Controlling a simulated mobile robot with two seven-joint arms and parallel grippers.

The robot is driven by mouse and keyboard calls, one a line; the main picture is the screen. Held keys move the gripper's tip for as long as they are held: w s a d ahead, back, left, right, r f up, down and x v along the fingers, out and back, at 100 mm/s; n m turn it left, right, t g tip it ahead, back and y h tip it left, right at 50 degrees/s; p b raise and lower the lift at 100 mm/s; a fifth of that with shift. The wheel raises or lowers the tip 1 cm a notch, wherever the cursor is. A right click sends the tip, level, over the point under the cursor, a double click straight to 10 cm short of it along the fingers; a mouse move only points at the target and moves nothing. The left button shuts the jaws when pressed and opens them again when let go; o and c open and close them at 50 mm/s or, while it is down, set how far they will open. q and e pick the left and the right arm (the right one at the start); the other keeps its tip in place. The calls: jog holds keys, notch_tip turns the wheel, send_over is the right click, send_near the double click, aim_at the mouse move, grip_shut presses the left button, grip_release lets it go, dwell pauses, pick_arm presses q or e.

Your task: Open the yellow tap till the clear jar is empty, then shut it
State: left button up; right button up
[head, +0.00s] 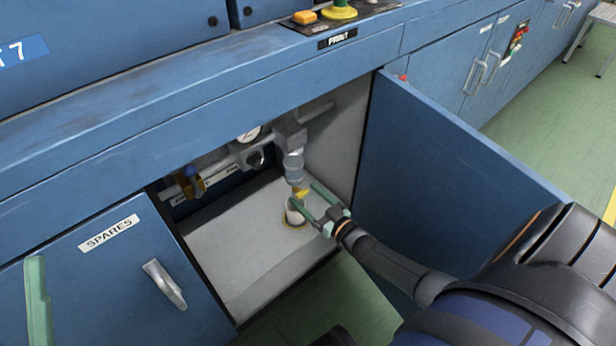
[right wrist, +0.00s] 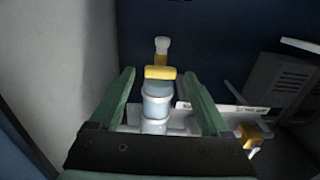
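The clear jar (head: 294,166) hangs under the grey pipe unit inside the open cabinet. It also shows in the right wrist view (right wrist: 156,100), pale bluish; I cannot tell its liquid level. The yellow tap (head: 301,192) is at the jar's lower end. In the right wrist view the tap (right wrist: 160,73) lies crosswise between the fingertips, with a visible gap on each side. My right gripper (head: 303,194) is open around the tap and holds nothing. One green finger of my left gripper (head: 37,300) shows at the lower left; its other finger is out of view.
A white cup-like piece (head: 293,213) stands below the tap on the cabinet floor, by a yellow ring. The open blue door (head: 440,170) borders my right arm. A gauge (head: 248,134) and a yellow-and-blue valve (head: 190,180) sit to the left. The cabinet floor (head: 235,250) is otherwise clear.

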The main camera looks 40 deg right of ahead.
grip_shut()
dwell(0.4)
jog(key=shift+n, duration=0.4)
jog(key=n, duration=0.2)
jog(key=shift+n, duration=0.3)
jog(key=shift+a+n, duration=0.15)
jog(key=shift+n, duration=1.65)
